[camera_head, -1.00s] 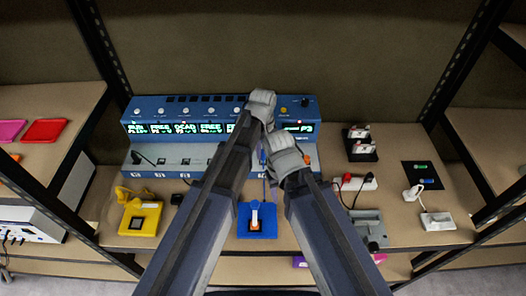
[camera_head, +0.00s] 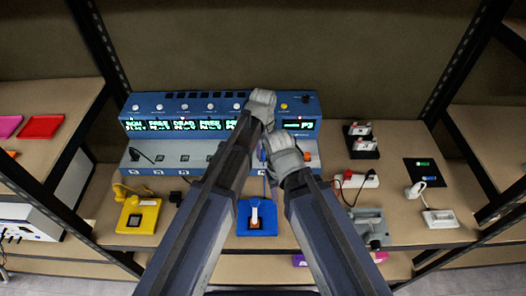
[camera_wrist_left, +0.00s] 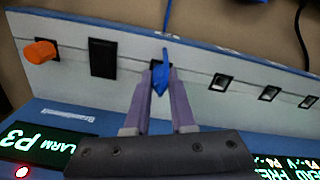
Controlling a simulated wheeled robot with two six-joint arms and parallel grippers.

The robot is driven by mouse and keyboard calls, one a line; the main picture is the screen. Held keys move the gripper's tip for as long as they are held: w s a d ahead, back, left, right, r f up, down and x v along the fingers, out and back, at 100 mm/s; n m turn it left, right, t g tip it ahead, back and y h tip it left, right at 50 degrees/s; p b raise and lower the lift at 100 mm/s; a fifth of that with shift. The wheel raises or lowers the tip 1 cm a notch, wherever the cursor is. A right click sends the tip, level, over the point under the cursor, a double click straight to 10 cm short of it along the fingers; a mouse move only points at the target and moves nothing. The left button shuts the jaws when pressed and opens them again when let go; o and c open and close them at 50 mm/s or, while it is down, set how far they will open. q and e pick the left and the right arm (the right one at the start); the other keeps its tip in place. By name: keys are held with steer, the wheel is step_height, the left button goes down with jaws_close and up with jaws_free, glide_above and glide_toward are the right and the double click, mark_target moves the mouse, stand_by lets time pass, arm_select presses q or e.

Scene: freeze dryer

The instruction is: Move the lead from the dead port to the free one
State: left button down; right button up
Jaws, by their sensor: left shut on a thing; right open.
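The blue instrument (camera_head: 150,108) stands at the back of the bench, with small screens reading RUN, FREE, DEAD and FREE from the left, and P3 at the right. My left gripper (camera_wrist_left: 160,88) is shut on the blue lead's plug (camera_wrist_left: 160,80), right at a dark port in the sloping strip. I cannot tell whether the plug is seated. The blue cable (camera_wrist_left: 167,18) runs away from it. Empty-looking ports (camera_wrist_left: 221,82) follow to the right in the wrist view. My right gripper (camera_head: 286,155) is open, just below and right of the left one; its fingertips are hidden.
A black lead (camera_head: 145,155) sits at the strip's left end. A yellow device (camera_head: 138,215), a blue device (camera_head: 257,228), a grey device (camera_head: 368,222) and a white power strip (camera_head: 357,181) stand in front. An orange knob (camera_wrist_left: 40,51) is beside the ports. Black posts flank the bench.

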mark_target(263, 151)
arm_select(q)
steer(key=c, duration=0.7)
jaws_free()
steer(key=shift+r, duration=0.1)
step_height(263, 151, up, 8)
steer(key=p, duration=0.8)
arm_select(e)
step_height(263, 151, up, 8)
arm_select(q)
steer(key=shift+f, duration=0.2)
arm_select(e)
steer(key=shift+f, duration=0.1)
arm_select(q)
steer(key=s+a+m, duration=0.2)
steer(key=s+a, duration=0.4)
steer(key=a, duration=0.3)
steer(key=s+a+m, duration=0.2)
steer(key=s+a, duration=0.3)
steer(key=a, duration=0.3)
steer(key=s+d+m, duration=0.1)
steer(key=s+d, duration=0.1)
steer(key=d, duration=0.1)
steer(key=s+d+m, duration=0.1)
steer(key=d, duration=0.3)
steer(key=s+d+m+y, duration=0.1)
steer(key=s+d, duration=0.1)
steer(key=d, duration=0.2)
steer(key=shift+s+r, duration=0.1)
steer(key=shift+s, duration=0.2)
